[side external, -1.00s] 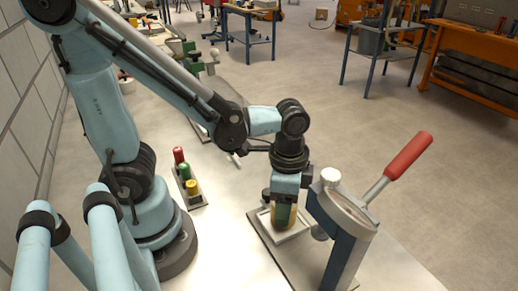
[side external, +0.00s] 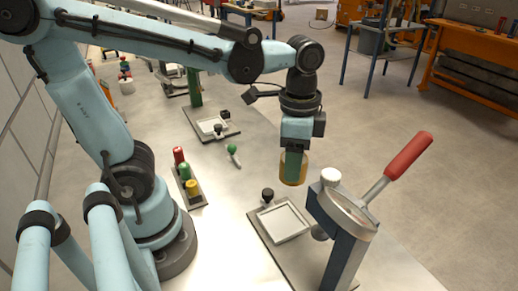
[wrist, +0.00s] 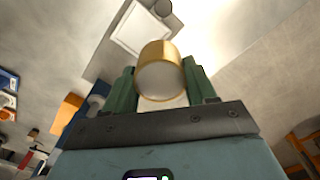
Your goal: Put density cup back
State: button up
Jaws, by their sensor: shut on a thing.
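The density cup appears to be the brass-coloured cylinder (side external: 293,171) in my gripper. In the side external view it hangs upright in the air, above and apart from the white square tray (side external: 283,223). In the wrist view the cup (wrist: 158,52) sits between the two green fingers of my gripper (wrist: 160,85), its pale round end facing the camera. My gripper is shut on it. The fingers hide part of the cup's side in the side external view.
A press with a red lever (side external: 405,157) stands close, right of the tray. A black knob (side external: 268,195) rises at the tray's edge. A rack with red, green and yellow pieces (side external: 193,190), a green-handled tool (side external: 233,150) and a second plate (side external: 190,130) lie left and behind.

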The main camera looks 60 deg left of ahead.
jog(key=w+a+f, duration=0.2)
jog(key=a, duration=0.3)
jog(key=w+a+f, duration=0.2)
jog(key=a+f, duration=0.1)
jog(key=a, duration=0.2)
jog(key=w+a+f, duration=0.2)
jog(key=w+a, duration=0.1)
jog(key=a, duration=0.2)
jog(key=shift+a+f, duration=0.25)
jog(key=shift+a, duration=0.05)
jog(key=shift+a+f, duration=0.2)
jog(key=shift+f, duration=1.9)
jog(key=shift+f, duration=0.1)
jog(key=o, duration=1.2)
